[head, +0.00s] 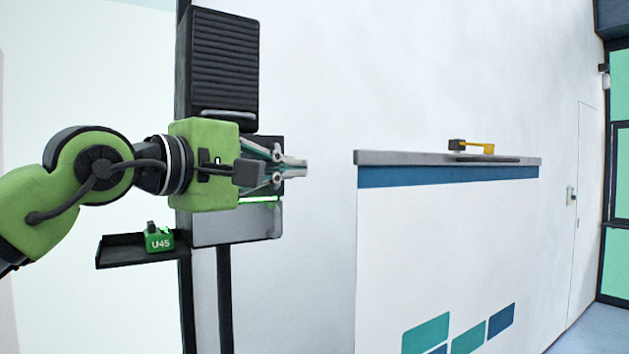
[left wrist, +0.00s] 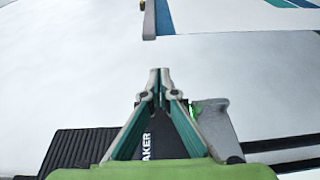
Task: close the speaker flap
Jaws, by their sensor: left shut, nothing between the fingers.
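A dark post-mounted unit stands left of centre in the head view. Its upper part is a black ribbed panel (head: 222,62) with a grey bar (head: 228,114) along its lower edge. Below are a dark section and a grey lower panel (head: 238,228) with a lit green strip (head: 258,199). My left gripper (head: 302,168) is shut and empty, pointing right across the dark section and hiding much of it. In the left wrist view the gripper (left wrist: 160,72) lies over a dark face lettered "AKER" (left wrist: 144,152), the ribbed panel (left wrist: 72,150) to its left. Contact and which part is the flap are unclear.
A small black shelf (head: 115,250) with a green block marked U45 (head: 160,240) juts out left below my arm. A white counter with a grey top (head: 400,157) stands right, bearing a yellow and black object (head: 474,146). Space between unit and counter looks clear.

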